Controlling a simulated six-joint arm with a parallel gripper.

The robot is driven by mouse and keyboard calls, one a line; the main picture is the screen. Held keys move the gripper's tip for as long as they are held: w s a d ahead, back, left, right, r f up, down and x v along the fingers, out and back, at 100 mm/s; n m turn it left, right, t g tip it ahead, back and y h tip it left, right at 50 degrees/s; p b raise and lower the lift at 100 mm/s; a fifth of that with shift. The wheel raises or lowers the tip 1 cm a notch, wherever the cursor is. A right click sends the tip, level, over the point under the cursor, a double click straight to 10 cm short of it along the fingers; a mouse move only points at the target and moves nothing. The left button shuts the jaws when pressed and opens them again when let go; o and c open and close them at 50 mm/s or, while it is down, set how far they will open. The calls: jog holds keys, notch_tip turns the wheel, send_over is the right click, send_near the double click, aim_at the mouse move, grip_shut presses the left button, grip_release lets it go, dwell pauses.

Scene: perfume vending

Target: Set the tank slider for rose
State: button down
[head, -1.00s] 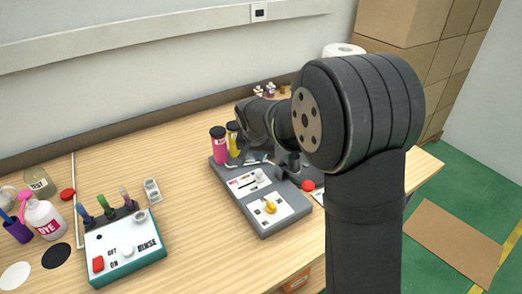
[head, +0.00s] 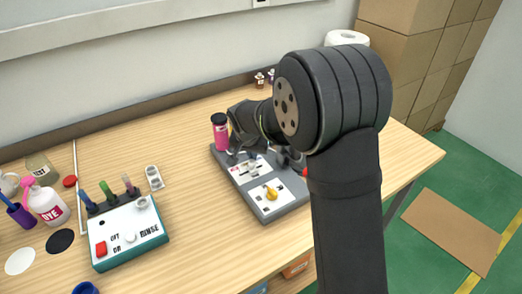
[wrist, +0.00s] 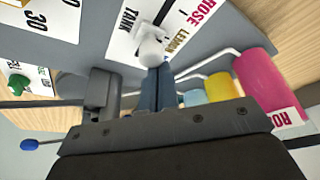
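The tank slider's white knob (wrist: 151,48) stands in its slot on the white panel marked TANK (wrist: 127,20), beside the LEMON label. The pink ROSE label (wrist: 203,12) is farther up along the slot. In the head view the knob (head: 252,167) shows on the grey machine (head: 283,207). My gripper (wrist: 158,76) is at the knob, its narrow fingers close together with their tips right by it. I cannot tell whether they touch it. The lower labels are hidden. The pink rose tank (wrist: 263,82) stands at the right in the wrist view.
Yellow (wrist: 221,86) and light blue (wrist: 193,97) tanks stand beside the pink one, with thin pipes near my fingers. A yellow knob (head: 272,193) is at the machine's front.

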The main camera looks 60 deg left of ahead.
jog(key=s, duration=0.4)
jog(key=shift+s+f, duration=0.1)
jog(key=v, duration=1)
jog(key=x, duration=0.9)
jog(key=shift+d+f, duration=0.1)
jog(key=shift+f, duration=0.15)
jog(key=w, duration=0.1)
jog(key=w+f, duration=0.1)
jog(key=shift+w, duration=0.3)
jog(key=shift+w+r, duration=0.2)
jog(key=shift+w, duration=0.2)
jog(key=shift+w+r, duration=0.1)
jog(key=shift+w, duration=0.45)
